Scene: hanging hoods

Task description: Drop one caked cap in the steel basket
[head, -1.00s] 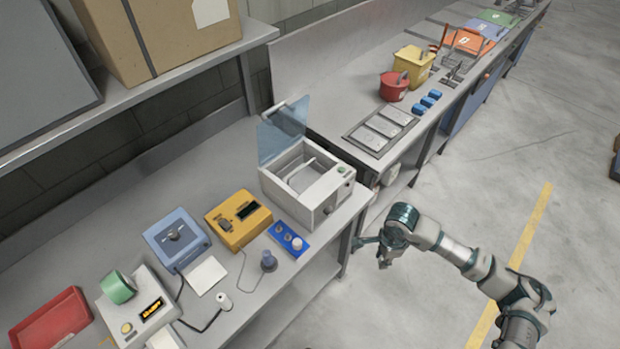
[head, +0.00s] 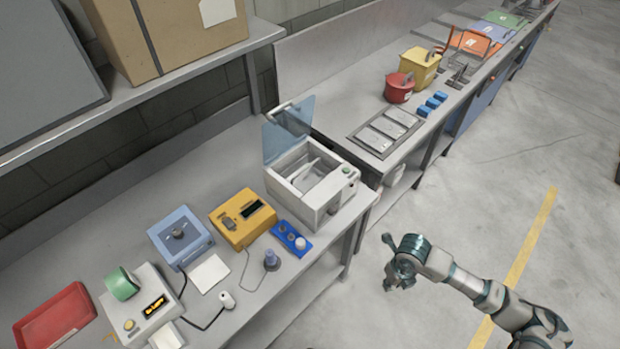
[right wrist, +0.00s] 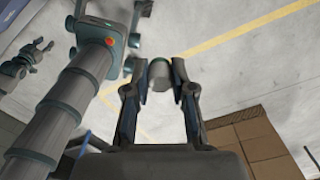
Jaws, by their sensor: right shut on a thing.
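My right gripper (head: 391,277) is over the floor, to the right of the bench's corner. In the right wrist view its fingers (right wrist: 158,78) are closed on a small grey cylindrical piece (right wrist: 158,74); I cannot tell whether it is a caked cap. A white machine (head: 325,205) with a raised clear blue lid (head: 288,132) stands at the bench's right end. A pale insert shows in its open tank; I cannot tell if it is the steel basket. A blue holder (head: 284,232) beside it bears a white cap (head: 300,243). A small gripper (right wrist: 28,62), apparently my left, shows in the right wrist view.
A yellow box (head: 242,219), a blue device (head: 180,237), a tape machine (head: 140,305) and a red tray (head: 55,317) line the bench. A shelf with a cardboard box (head: 170,40) overhangs it. The floor right of the bench is clear.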

